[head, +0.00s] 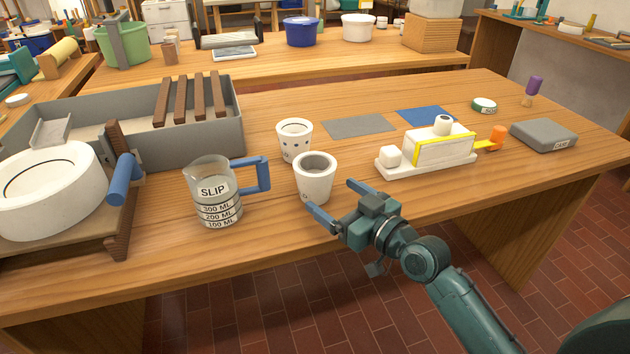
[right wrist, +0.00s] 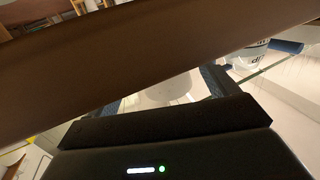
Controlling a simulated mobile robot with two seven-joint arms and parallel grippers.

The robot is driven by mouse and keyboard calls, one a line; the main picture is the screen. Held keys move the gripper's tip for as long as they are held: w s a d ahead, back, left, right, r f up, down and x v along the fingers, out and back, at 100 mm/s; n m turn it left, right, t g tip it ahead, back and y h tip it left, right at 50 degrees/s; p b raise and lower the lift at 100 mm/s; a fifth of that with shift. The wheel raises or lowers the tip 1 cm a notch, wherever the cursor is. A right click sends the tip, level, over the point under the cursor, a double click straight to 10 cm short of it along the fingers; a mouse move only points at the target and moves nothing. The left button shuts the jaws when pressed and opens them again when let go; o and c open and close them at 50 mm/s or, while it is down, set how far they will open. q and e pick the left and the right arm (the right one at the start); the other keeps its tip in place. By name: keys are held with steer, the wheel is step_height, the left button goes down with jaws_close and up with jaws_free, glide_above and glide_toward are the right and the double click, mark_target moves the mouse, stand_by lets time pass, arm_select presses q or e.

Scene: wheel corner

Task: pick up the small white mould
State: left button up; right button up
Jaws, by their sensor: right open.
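The small white mould (head: 314,184) is a thick-walled white cup with a grey hollow. It stands upright near the front edge of the table. My right gripper (head: 341,202) is open and empty, just in front and to the right of the mould. Its blue-tipped fingers point toward it, and one finger is close to its base; I cannot tell whether they touch. In the right wrist view, a pale shape that looks like the mould (right wrist: 168,93) shows partly between the fingers, cut off by a dark brown band. My left gripper is not in view.
A slip jug (head: 212,190) stands left of the mould, its blue handle close by. A dotted white cup (head: 294,138) stands just behind. A strapped white block mould (head: 440,148) lies to the right. A large round white mould (head: 75,190) is far left.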

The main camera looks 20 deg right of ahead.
mark_target(326, 191)
steer(key=x, duration=0.4)
steer(key=shift+w+a, duration=0.1)
steer(key=shift+a, duration=0.1)
steer(key=shift+c, duration=0.4)
steer(key=c, duration=1.2)
steer(key=shift+r, duration=0.1)
steer(key=shift+c, duration=0.3)
steer(key=shift+r, duration=0.1)
